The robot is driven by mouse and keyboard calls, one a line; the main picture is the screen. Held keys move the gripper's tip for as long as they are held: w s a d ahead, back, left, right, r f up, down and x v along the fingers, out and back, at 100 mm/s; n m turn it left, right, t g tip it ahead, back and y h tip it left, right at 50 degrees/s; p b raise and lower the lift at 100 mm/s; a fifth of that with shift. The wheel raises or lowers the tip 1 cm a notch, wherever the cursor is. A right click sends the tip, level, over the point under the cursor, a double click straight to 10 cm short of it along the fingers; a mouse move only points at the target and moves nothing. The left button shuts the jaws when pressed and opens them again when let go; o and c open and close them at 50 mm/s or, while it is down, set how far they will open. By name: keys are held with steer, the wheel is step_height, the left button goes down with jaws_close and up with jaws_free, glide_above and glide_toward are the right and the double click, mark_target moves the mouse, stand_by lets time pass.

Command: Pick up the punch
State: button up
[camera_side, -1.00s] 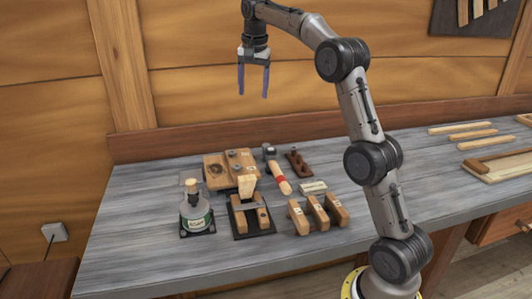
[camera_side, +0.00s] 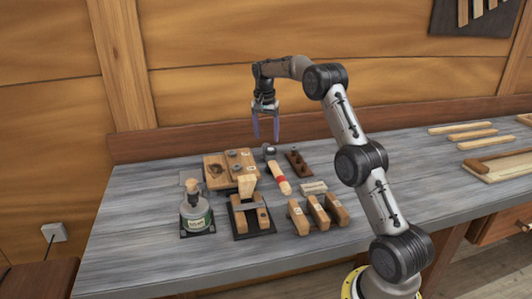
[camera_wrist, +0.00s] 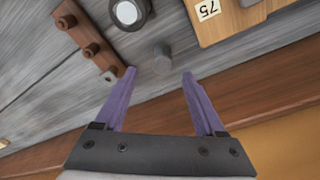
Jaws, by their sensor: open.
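My gripper (camera_side: 266,140) is open and empty, pointing down above the back of the bench. In the wrist view its two purple fingers (camera_wrist: 158,73) are spread apart. A short plain grey cylinder (camera_wrist: 162,60) shows between and just beyond the fingertips; it looks like the punch, but I cannot be certain. It stands on the grey bench, apart from the fingers as far as I can tell. In the side view I cannot pick it out clearly near the mallet head.
A mallet with a red-banded handle (camera_side: 279,179) lies beside it, its round head showing in the wrist view (camera_wrist: 130,12). A brown pegged rack (camera_wrist: 88,35) and a wooden block labelled 75 (camera_wrist: 225,20) flank it. A bottle (camera_side: 196,212) and wooden clamps (camera_side: 318,212) stand nearer the front.

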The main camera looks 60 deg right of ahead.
mark_target(266, 145)
steer(key=shift+w+d+f, duration=0.1)
steer(key=shift+f, duration=1.25)
steer(key=shift+w+d+f, duration=0.1)
steer(key=shift+f, duration=1.2)
jaws_close()
